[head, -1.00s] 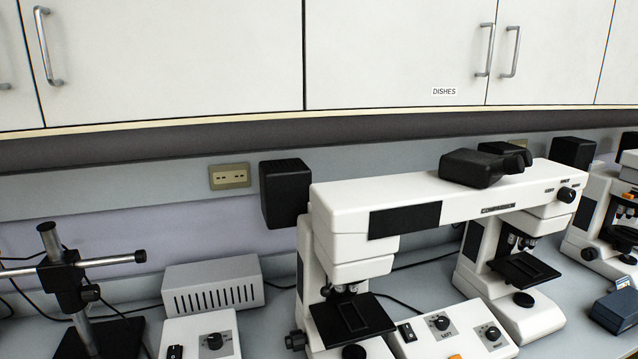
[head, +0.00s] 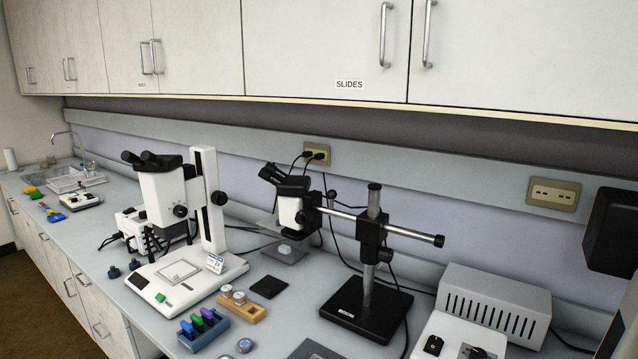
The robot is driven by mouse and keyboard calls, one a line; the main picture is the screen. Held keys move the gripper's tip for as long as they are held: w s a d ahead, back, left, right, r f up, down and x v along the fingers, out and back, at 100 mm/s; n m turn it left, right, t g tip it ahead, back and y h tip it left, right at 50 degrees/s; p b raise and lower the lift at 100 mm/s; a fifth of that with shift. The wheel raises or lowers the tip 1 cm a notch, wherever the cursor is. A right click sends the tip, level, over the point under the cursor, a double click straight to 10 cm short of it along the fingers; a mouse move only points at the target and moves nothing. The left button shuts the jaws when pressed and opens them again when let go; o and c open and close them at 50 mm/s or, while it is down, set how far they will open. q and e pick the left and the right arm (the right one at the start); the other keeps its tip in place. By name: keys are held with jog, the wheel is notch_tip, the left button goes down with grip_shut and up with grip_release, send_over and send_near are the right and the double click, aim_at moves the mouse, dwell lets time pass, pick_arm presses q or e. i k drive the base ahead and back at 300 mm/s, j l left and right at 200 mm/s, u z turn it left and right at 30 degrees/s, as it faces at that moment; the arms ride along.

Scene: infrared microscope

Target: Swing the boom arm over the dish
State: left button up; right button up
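The boom arm (head: 350,218) is a thin horizontal metal bar through a black clamp on an upright post (head: 369,262). The post stands on a black base (head: 366,309) marked BOOM. The bar's left end carries a small white microscope head (head: 290,210) with black eyepieces. This head hangs over a grey plate (head: 285,252) near the wall, with a small pale object (head: 285,248) on it. I cannot tell whether that is the dish. Small round grey items (head: 245,345) lie at the front edge. Neither gripper shows.
A large white stereo microscope (head: 182,226) stands to the left. A blue rack with coloured items (head: 203,329) and a wooden block with jars (head: 241,307) sit in front. A grey vented box (head: 493,303) stands right of the boom base. Cables run behind the stand.

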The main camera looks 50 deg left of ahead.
aim_at(373, 230)
jog(key=u, duration=1.75)
jog(key=i+j+z, duration=0.2)
jog(key=j+z, duration=0.2)
jog(key=j, duration=0.2)
jog(key=i+j+z, duration=0.2)
jog(key=j, duration=0.15)
jog(key=k, duration=0.1)
